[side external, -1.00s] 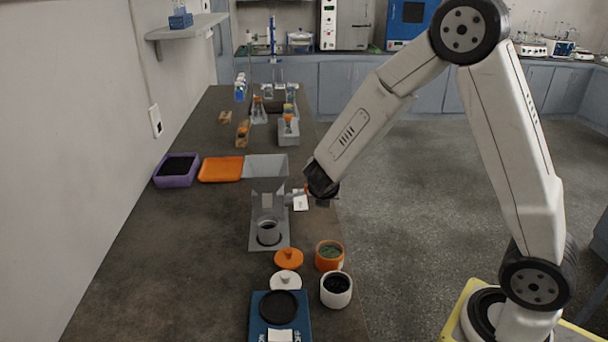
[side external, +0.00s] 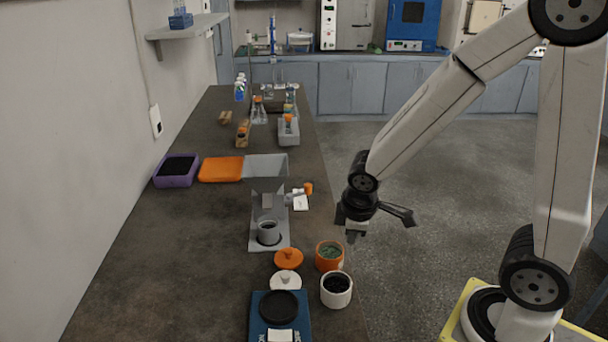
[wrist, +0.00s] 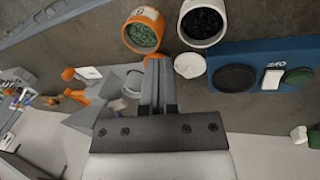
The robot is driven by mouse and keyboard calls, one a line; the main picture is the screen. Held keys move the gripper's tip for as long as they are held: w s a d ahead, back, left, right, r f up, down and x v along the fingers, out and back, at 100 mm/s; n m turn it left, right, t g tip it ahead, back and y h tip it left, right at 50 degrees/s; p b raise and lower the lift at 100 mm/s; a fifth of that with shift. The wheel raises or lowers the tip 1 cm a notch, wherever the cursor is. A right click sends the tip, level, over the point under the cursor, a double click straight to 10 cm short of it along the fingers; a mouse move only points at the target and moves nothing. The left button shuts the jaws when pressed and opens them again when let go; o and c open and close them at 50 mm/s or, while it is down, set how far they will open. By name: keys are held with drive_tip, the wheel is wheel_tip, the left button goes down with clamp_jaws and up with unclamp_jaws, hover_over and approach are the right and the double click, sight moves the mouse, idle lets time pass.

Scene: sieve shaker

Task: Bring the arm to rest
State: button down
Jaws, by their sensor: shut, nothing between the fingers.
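My gripper (side external: 352,236) hangs beside the bench, just off its right edge, to the right of the sieve shaker and above the floor. Its fingers point down. In the wrist view my gripper (wrist: 157,62) shows two fingers together with nothing between them. The sieve shaker (side external: 268,205) is a grey stand with a hopper-like top and a small grey cup (side external: 268,232) on its base. My gripper is apart from everything on the bench.
Near the bench edge stand an orange jar with green contents (side external: 329,257) and a white jar with dark contents (side external: 336,291). An orange lid (side external: 288,258), a white lid (side external: 286,281) and a blue scale (side external: 262,317) lie close by. A purple tray (side external: 164,182) and an orange tray (side external: 220,169) stand further back.

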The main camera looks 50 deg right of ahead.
drive_tip(key=s+a+m, duration=0.1)
drive_tip(key=m, duration=0.1)
drive_tip(key=a+m+y, duration=0.1)
drive_tip(key=m, duration=0.1)
drive_tip(key=s+m, duration=0.1)
drive_tip(key=m, duration=0.1)
drive_tip(key=shift+s+a+r+m+t+y, duration=0.3)
drive_tip(key=shift+a+y, duration=0.1)
drive_tip(key=c, duration=0.6)
unclamp_jaws()
drive_tip(key=shift+w, duration=0.15)
drive_tip(key=shift+o, duration=1)
drive_tip(key=shift+w+d+r, duration=0.1)
drive_tip(key=shift+w+d, duration=0.05)
drive_tip(key=shift+w, duration=0.15)
drive_tip(key=n+y, duration=0.3)
drive_tip(key=n, duration=0.6)
approach(308, 185)
wheel_tip(308, 185, down, 2)
drive_tip(key=shift+w+f+t, duration=0.1)
drive_tip(key=shift+f+t, duration=0.1)
drive_tip(key=shift+t, duration=0.2)
drive_tip(key=shift+a+x, duration=0.2)
drive_tip(key=shift+x, duration=3.75)
